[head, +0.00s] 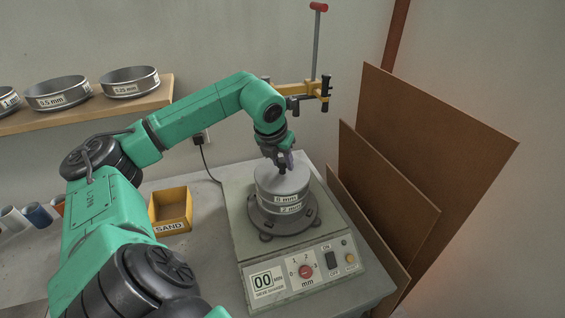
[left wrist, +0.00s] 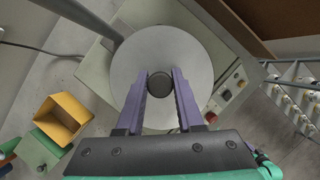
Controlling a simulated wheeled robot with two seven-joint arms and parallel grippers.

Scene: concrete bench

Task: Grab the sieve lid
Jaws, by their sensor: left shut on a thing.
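The sieve lid (head: 283,179) is a round grey metal disc with a dark knob at its centre. It sits on top of the sieve stack (head: 281,200) on the shaker machine. In the left wrist view the lid (left wrist: 194,54) fills the upper middle, and its dark knob (left wrist: 160,84) lies between the purple fingers. My left gripper (head: 283,168) points down at the lid from above and is shut on the knob. In the left wrist view the gripper (left wrist: 160,88) has a finger on each side of the knob. My right gripper is not in view.
The shaker (head: 243,238) has a front panel with a display, dial and switches. A yellow SAND box (head: 171,212) stands to its left. A wooden shelf (head: 87,110) with several sieves is on the wall. Brown boards (head: 435,160) lean at the right, close to the bench.

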